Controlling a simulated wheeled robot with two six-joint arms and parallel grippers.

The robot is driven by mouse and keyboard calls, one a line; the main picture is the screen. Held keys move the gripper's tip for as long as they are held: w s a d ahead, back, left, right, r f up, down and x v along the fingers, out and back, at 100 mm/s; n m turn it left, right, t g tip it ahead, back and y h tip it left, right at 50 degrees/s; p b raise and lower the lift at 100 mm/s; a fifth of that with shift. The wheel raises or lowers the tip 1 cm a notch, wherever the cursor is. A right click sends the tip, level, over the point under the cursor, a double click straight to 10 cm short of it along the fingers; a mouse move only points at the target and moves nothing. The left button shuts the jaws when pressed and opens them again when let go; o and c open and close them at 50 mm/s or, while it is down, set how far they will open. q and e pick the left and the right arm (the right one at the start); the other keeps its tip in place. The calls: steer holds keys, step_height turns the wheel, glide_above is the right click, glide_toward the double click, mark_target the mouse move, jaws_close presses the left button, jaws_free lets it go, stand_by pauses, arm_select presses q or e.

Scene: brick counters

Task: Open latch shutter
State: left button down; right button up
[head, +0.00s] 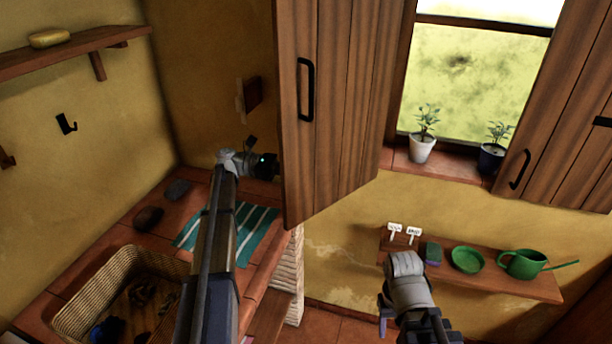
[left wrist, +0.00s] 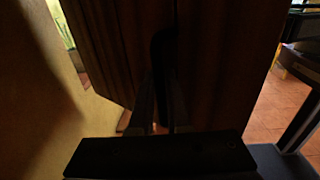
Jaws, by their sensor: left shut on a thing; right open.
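The left wooden shutter (head: 335,100) stands swung out from the window, with a black handle (head: 305,90) near its free edge. My left gripper (head: 268,166) is at the shutter's left edge, partly hidden behind it. In the left wrist view its fingers (left wrist: 164,115) are closed at a dark upright handle (left wrist: 163,50) on the shutter face (left wrist: 210,60); the picture is dark and the contact is hard to see. The right shutter (head: 565,110) also stands open, with a black handle (head: 520,169). My right gripper (head: 411,318) is open and empty, low in front of the shelf.
Two potted plants (head: 422,149) stand on the sill. A wall shelf (head: 500,282) below holds a green watering can (head: 523,264) and bowl (head: 467,260). A wicker basket (head: 75,309) and striped cloth (head: 255,226) lie on the left counter. Floor shows between counter and shelf.

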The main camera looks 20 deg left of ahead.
arm_select(q)
steer(key=shift+w+a+g, duration=0.25)
steer(key=shift+w+g, duration=0.05)
steer(key=shift+w, duration=0.1)
steer(key=c, duration=1.2)
jaws_free()
steer(key=shift+d, duration=0.15)
steer(key=shift+o, duration=0.2)
steer(key=shift+r, duration=0.2)
